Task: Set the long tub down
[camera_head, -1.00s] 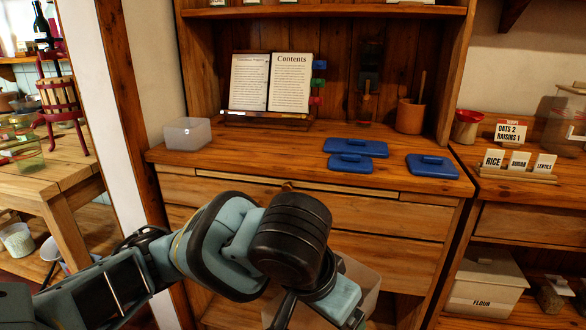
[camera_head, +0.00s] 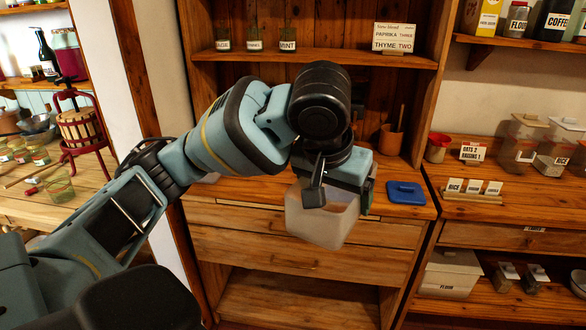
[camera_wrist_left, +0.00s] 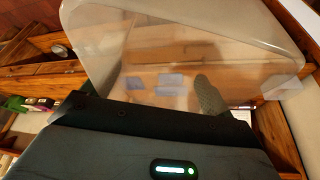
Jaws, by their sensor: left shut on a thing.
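A translucent whitish tub (camera_head: 322,222) hangs from my left gripper (camera_head: 328,190) in the head view. It is tilted, in front of the drawers and just below the counter's front edge. My left gripper is shut on the tub's upper wall. In the left wrist view the tub (camera_wrist_left: 185,50) fills the upper middle, and a grey gripper finger (camera_wrist_left: 208,96) shows against it. The wooden counter (camera_head: 240,188) is behind the tub, and my arm hides much of it. My right gripper is out of view.
A blue lid (camera_head: 406,192) lies on the counter's right part. A wooden mortar (camera_head: 391,140) stands farther back. Jars (camera_head: 288,40) line the shelf above. A lidded flour bin (camera_head: 450,273) sits on the lower right shelf. The bottom shelf (camera_head: 290,305) under the drawers looks clear.

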